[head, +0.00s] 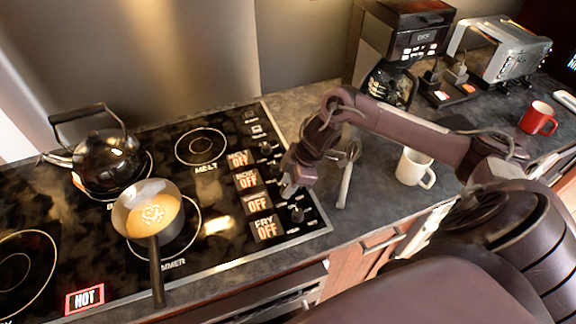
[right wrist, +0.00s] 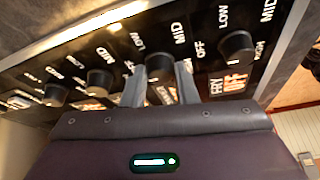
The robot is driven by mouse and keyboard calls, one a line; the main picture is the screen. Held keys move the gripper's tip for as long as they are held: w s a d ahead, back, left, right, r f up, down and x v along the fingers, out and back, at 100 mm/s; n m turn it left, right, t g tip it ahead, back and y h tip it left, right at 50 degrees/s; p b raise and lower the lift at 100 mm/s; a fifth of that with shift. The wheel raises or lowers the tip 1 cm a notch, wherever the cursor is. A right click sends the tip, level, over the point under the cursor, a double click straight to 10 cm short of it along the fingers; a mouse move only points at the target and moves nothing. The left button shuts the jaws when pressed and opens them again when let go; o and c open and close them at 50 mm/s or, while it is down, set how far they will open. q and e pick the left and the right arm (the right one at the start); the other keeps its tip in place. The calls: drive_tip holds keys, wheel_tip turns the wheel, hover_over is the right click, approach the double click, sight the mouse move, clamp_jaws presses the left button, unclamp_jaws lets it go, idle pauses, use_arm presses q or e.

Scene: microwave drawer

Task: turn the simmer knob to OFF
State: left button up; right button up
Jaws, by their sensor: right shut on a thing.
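The black cooktop (head: 100,240) carries a column of knobs and small displays at its right edge. My right gripper (head: 288,188) reaches down over this column. In the right wrist view, its two grey fingers (right wrist: 158,85) are shut on a black knob (right wrist: 160,64), taken as the simmer knob, next to the fry knob (right wrist: 236,46). The fry knob also shows in the head view (head: 297,214). The simmer display (head: 256,202) seems to read OFF. The held knob's pointer is too unclear to read. My left gripper is out of view.
A pan of soup (head: 153,210) sits on the simmer burner, and a kettle (head: 108,158) stands behind it. A lit HOT sign (head: 85,298) is at the front.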

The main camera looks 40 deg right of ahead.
drive_tip(key=o, duration=1)
drive_tip(key=shift+d, duration=0.1)
drive_tip(key=shift+r, duration=0.1)
drive_tip(key=b+v, duration=0.1)
drive_tip(key=v, duration=0.6)
drive_tip(key=shift+s+d+r+b, duration=0.1)
drive_tip(key=shift+s+r+b, duration=0.05)
drive_tip(key=shift+r+b, duration=0.2)
drive_tip(key=shift+f, duration=0.1)
